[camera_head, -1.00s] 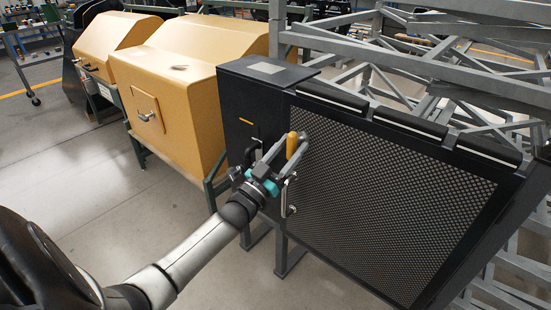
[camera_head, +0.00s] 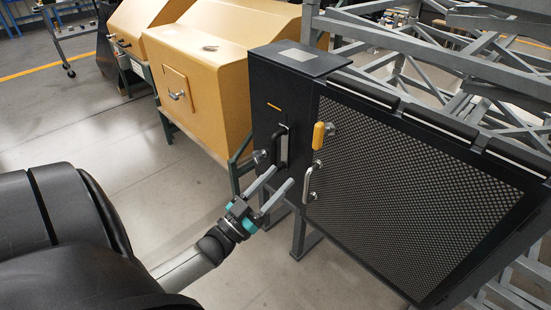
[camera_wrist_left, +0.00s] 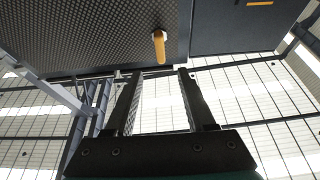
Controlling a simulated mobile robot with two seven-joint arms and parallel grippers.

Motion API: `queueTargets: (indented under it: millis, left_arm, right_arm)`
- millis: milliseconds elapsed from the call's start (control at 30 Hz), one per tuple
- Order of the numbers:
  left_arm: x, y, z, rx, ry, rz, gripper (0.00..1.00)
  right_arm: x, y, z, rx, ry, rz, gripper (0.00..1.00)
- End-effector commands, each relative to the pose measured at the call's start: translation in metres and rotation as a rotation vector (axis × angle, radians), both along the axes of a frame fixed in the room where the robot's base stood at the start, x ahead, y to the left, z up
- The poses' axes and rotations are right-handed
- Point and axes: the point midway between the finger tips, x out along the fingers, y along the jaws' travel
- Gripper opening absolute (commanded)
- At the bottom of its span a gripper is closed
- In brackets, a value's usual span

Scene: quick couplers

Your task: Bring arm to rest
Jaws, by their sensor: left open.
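My left gripper (camera_head: 279,183) is open and empty in the head view, with its two fingers spread. It is in front of the dark cabinet (camera_head: 290,88), lower left of the mesh door (camera_head: 410,190). The yellow-orange knob (camera_head: 318,135) on the cabinet is above and right of the fingertips and apart from them. The metal handle (camera_head: 308,184) on the door is just right of the gripper; I cannot tell the exact gap. In the left wrist view, the open fingers (camera_wrist_left: 158,73) point up toward the cabinet's underside, with the orange knob (camera_wrist_left: 159,47) beyond them. My right gripper is not in view.
A black handle (camera_head: 282,147) is on the cabinet's left part. Yellow housings (camera_head: 215,65) stand to the left on green legs. Grey metal frames (camera_head: 430,60) stand behind the cabinet. The floor (camera_head: 130,165) at left is clear.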

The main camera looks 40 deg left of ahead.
Motion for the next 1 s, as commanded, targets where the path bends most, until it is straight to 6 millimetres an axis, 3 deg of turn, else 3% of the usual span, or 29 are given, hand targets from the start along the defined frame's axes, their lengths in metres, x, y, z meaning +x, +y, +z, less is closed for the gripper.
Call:
queueTargets:
  millis: [500, 600, 667, 767, 833, 1000]
  left_arm:
    - [0.0, 0.0, -0.001, 0.0, 0.003, 0.001, 0.55]
    - [0.001, 0.0, -0.014, 0.0, 0.05, 0.013, 0.55]
    - [0.002, 0.0, -0.035, 0.003, 0.123, 0.032, 0.55]
    - [-0.003, -0.004, -0.091, 0.014, 0.32, 0.07, 0.55]
    - [-0.015, -0.01, -0.141, 0.027, 0.495, 0.095, 0.55]
    - [-0.076, -0.036, -0.255, 0.084, 0.932, 0.116, 0.55]
  right_arm:
    - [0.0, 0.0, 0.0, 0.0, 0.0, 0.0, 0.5]
    - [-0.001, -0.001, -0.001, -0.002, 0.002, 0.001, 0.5]
    - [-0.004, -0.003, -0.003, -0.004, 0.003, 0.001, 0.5]
    - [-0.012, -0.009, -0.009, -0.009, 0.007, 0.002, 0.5]
    - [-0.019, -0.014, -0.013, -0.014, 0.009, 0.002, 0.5]
    - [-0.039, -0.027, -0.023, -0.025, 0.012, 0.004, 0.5]
